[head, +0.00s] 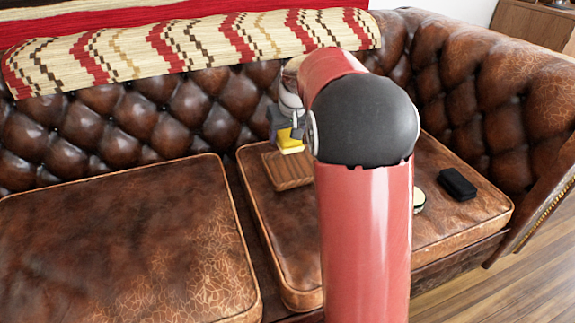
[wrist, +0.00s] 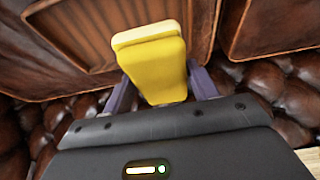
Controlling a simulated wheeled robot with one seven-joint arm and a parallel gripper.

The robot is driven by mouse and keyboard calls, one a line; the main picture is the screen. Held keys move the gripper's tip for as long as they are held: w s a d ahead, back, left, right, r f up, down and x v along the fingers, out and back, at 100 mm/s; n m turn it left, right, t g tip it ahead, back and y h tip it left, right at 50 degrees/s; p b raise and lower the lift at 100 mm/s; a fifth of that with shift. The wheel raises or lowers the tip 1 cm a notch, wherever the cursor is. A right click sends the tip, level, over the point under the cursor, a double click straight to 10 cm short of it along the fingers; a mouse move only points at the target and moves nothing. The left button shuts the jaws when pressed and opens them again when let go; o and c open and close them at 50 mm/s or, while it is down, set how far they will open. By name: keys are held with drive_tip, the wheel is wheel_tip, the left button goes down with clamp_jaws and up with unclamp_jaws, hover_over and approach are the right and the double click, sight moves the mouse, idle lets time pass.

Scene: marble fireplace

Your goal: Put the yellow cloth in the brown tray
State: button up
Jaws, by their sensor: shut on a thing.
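The yellow cloth (head: 290,146) is a folded block with a paler top edge. My gripper (head: 287,133) is shut on it; in the wrist view the cloth (wrist: 157,68) sits between the two fingers (wrist: 160,88). The brown tray (head: 286,182) is wooden with a grooved surface and lies on the right seat cushion. In the head view the cloth appears just over the tray's far part; the gap between them is hard to tell. The tray also shows in the wrist view (wrist: 68,38), beyond and left of the cloth. My arm hides the tray's right side in the head view.
A black box-like object (head: 457,184) lies on the right cushion (head: 440,226), with a pale round-edged thing (head: 419,200) partly behind my arm. The left cushion (head: 120,245) is clear. The tufted sofa back (head: 130,120) rises close behind my gripper.

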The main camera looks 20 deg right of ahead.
sight(285, 168)
wheel_tip(285, 168, down, 9)
drive_tip(key=shift+f+b, duration=0.2)
drive_tip(key=shift+b, duration=0.5)
drive_tip(key=shift+f, duration=0.15)
drive_tip(key=o, duration=0.6)
